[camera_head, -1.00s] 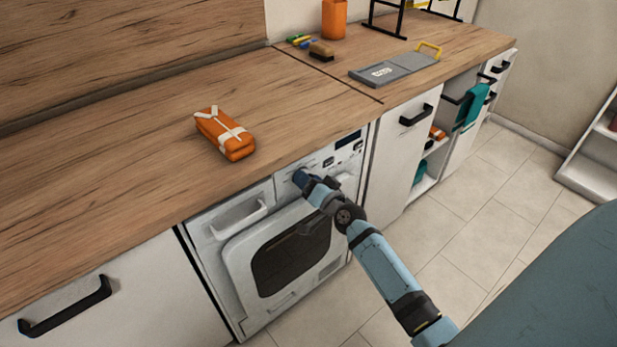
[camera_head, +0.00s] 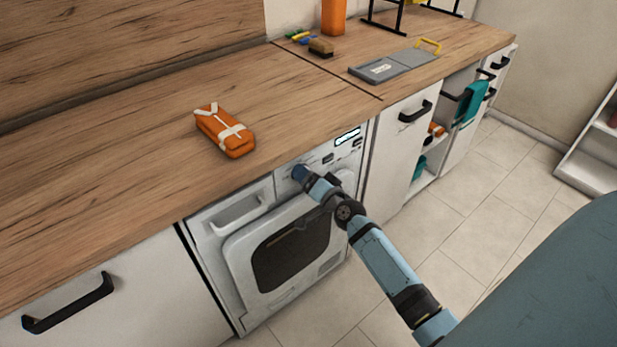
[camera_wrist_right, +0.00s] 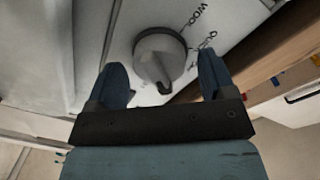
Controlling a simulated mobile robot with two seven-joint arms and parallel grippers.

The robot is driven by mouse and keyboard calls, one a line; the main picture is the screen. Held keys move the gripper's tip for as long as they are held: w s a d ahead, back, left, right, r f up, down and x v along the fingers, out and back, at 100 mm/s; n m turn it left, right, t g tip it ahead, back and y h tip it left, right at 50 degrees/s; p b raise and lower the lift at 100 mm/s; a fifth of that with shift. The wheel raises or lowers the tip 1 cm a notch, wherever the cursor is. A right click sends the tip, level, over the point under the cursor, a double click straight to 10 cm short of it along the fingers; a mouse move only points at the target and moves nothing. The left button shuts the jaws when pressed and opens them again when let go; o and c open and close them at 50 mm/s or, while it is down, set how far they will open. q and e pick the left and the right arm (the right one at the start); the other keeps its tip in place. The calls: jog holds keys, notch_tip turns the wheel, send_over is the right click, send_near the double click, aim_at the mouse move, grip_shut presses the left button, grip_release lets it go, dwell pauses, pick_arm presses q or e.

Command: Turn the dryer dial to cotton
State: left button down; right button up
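The white dryer (camera_head: 222,262) stands under the counter with its door closed. Its grey round dial (camera_wrist_right: 158,55) shows in the right wrist view, with its pointer ridge aimed down and slightly right. The printed labels WOOL and QUICK, partly cut off, lie to the right of the dial; I cannot read a cotton label. My right gripper (camera_head: 301,174) is at the control panel and hides the dial in the head view. In the wrist view its fingers (camera_wrist_right: 161,70) are apart, one on each side of the dial, with gaps showing. My left gripper is not in view.
The dryer's display (camera_head: 347,137) is lit. The wooden counter (camera_head: 110,165) overhangs just above the panel. An orange strapped package (camera_head: 225,132) lies on it. A grey board with a yellow handle (camera_head: 393,66) lies farther right. The tiled floor (camera_head: 450,240) is clear.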

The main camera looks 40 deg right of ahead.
jog(key=s, duration=1.3)
jog(key=shift+s+d+r, duration=0.2)
jog(key=shift+s+r, duration=0.05)
jog(key=shift+s, duration=0.15)
